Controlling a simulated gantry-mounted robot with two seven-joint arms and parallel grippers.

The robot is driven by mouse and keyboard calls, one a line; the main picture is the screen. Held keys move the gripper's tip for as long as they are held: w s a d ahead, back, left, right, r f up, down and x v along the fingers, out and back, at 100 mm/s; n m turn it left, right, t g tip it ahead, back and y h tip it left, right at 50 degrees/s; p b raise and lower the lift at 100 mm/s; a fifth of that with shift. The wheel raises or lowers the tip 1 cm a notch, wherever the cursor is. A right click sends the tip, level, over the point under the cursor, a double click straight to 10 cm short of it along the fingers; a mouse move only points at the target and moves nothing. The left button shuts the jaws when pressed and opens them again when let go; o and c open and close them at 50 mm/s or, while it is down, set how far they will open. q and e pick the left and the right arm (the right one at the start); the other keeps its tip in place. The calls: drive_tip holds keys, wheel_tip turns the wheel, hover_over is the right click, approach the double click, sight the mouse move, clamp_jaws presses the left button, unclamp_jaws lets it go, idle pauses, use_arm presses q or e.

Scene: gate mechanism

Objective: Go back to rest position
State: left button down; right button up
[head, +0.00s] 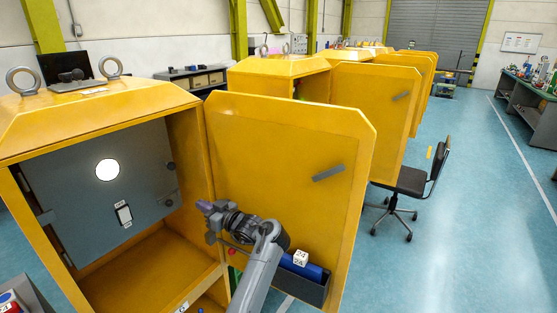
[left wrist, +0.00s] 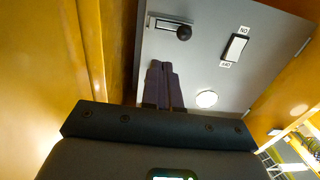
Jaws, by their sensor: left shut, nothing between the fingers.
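My left gripper (head: 203,206) is shut and empty in front of the open yellow cabinet (head: 190,130), between its opening and the swung-out door (head: 285,160). In the left wrist view its two dark fingers (left wrist: 163,85) lie together, with the grey inner panel (left wrist: 210,70) behind them. The panel (head: 75,175) carries a lit round white lamp (head: 107,170), a white switch (head: 124,215) and dark knobs at its right edge. In the left wrist view the switch (left wrist: 235,47) has ON and OFF labels, and a dark knob (left wrist: 184,33) shows. My right gripper is not in view.
More yellow cabinets stand behind. A black chair (head: 412,182) is at right; the blue floor beyond is mostly clear.

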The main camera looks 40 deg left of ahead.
use_arm(q)
drive_tip(key=s+d+f+m+t, duration=0.2)
drive_tip(key=s+f+m+t, duration=0.15)
drive_tip(key=f, duration=0.35)
drive_tip(key=s+d+f+m+t+h, duration=0.1)
drive_tip(key=s+d+f+m+t, duration=0.2)
drive_tip(key=f, duration=0.5)
drive_tip(key=s+d+f+m+t, duration=0.1)
drive_tip(key=s+f+m+t, duration=0.2)
drive_tip(key=s+f+m, duration=0.3)
drive_tip(key=s+d+f+m+t+h, duration=0.1)
drive_tip(key=d+f+m+h, duration=0.1)
drive_tip(key=d+h, duration=0.5)
drive_tip(key=s+d+f+m+h, duration=0.2)
drive_tip(key=d, duration=0.9)
drive_tip(key=s+d+f+m+t+h, duration=0.1)
drive_tip(key=d+f+m+h, duration=0.15)
drive_tip(key=d+h, duration=0.4)
drive_tip(key=s+d+r+m+g+h, duration=0.1)
drive_tip(key=s+d+r+g, duration=0.15)
drive_tip(key=s+d, duration=0.3)
drive_tip(key=s+d+r+m+g+h, duration=0.1)
drive_tip(key=s+d+r+m+g, duration=0.1)
drive_tip(key=s+d+g, duration=0.3)
wheel_tip(320, 180, up, 34)
drive_tip(key=w+d+t+p, duration=0.1)
drive_tip(key=t+p, duration=0.1)
drive_tip(key=p, duration=3.2)
drive_tip(key=shift+w, duration=0.4)
